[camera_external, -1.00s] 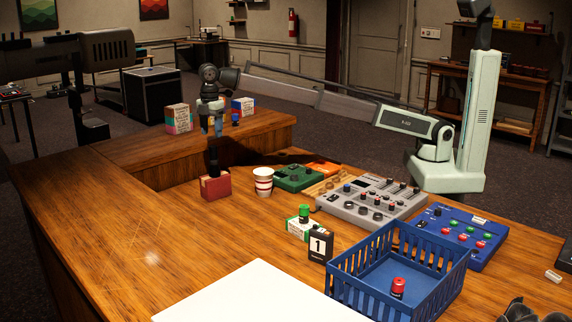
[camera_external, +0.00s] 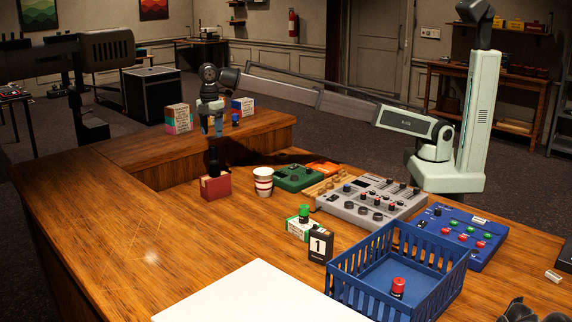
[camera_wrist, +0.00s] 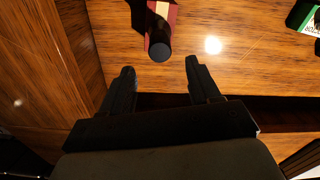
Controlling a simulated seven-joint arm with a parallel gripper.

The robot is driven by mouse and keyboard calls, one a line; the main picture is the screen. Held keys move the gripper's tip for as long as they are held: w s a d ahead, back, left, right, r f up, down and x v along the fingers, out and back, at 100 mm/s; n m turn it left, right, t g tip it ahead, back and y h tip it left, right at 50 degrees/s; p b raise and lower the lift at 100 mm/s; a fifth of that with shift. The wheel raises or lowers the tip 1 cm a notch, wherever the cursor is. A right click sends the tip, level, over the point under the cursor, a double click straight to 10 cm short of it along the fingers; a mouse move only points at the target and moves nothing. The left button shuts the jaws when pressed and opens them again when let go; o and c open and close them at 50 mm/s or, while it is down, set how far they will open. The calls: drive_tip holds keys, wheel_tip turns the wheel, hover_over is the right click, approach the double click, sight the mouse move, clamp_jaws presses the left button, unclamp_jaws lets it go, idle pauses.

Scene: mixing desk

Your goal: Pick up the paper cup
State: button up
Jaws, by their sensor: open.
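The paper cup (camera_external: 263,181), white with red bands, stands upright on the wooden desk right of a red box. My gripper (camera_external: 211,132) is in the air at the back of the desk, left of and above the cup, pointing down. In the wrist view my gripper (camera_wrist: 160,72) has its two fingers apart with nothing between them. I cannot make out the cup in the wrist view.
The red box (camera_external: 215,187) with a dark cylinder is close left of the cup. A green pedal (camera_external: 296,178) and grey mixer (camera_external: 371,202) lie to its right. A blue basket (camera_external: 345,292) stands in front. The desk's left side is clear.

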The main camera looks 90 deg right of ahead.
drive_tip(key=shift+o, duration=0.4)
drive_tip(key=o, duration=0.6)
drive_tip(key=shift+o, duration=0.2)
hover_over(257, 186)
drive_tip(key=d, duration=0.5)
wheel_tip(257, 186, down, 5)
drive_tip(key=s+d+f+m+t+y, duration=0.2)
drive_tip(key=s+f, duration=0.2)
drive_tip(key=s, duration=0.5)
drive_tip(key=shift+w+a+f+m+t+y, duration=0.25)
drive_tip(key=shift+w+a+f+m+t, duration=0.25)
drive_tip(key=shift+w+a+f, duration=0.9)
drive_tip(key=shift+w+a+f+m+t+y, duration=0.2)
drive_tip(key=shift+w+a+f+m+t, duration=0.3)
drive_tip(key=shift+w+f, duration=1.05)
drive_tip(key=shift+w+a+f+m+t+y, duration=0.25)
drive_tip(key=shift+w+a+f+m+t, duration=0.4)
drive_tip(key=shift+f, duration=1.6)
